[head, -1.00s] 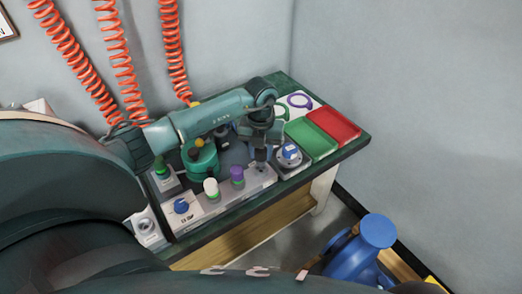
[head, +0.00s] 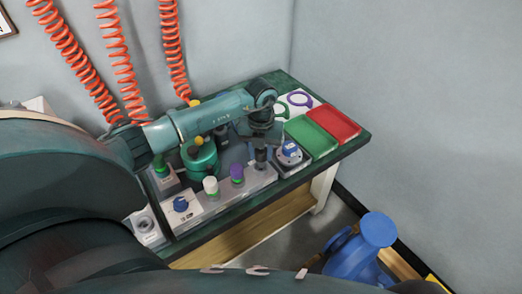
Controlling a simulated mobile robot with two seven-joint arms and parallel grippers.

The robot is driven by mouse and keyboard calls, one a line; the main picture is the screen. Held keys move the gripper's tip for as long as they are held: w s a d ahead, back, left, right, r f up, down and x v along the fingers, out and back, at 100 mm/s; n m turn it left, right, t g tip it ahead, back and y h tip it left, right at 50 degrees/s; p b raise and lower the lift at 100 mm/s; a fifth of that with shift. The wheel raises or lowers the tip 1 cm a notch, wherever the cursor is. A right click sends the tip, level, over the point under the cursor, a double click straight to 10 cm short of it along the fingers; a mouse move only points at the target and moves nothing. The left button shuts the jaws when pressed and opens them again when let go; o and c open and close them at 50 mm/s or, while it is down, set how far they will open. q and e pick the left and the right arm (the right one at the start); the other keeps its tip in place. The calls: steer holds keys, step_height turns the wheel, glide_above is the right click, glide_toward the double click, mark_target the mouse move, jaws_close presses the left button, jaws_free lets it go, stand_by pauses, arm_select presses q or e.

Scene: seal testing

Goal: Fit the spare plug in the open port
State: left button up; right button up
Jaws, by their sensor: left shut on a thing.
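My left gripper (head: 261,150) points down over the right end of the light grey port block (head: 213,199). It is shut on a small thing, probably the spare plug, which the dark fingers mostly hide. The fingertips are at or just above the block. I cannot tell whether the held thing is in a port. The open port is not clearly visible. My right gripper is not in view.
A green pot-like vessel (head: 199,160) stands behind the block. A grey unit with a blue knob (head: 290,150) is close right of the gripper. Green (head: 311,137) and red (head: 335,122) trays lie farther right. A blue pipe fitting (head: 364,250) stands beyond the table's front edge.

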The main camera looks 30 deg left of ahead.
arm_select(q)
steer(key=shift+f+b, duration=0.35)
steer(key=shift+f, duration=0.2)
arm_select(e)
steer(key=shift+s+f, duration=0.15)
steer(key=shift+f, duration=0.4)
arm_select(q)
steer(key=shift+f, duration=0.4)
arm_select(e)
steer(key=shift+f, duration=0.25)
arm_select(q)
steer(key=o, duration=1.1)
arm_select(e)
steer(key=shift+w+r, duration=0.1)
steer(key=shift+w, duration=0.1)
arm_select(q)
step_height(320, 180, up, 13)
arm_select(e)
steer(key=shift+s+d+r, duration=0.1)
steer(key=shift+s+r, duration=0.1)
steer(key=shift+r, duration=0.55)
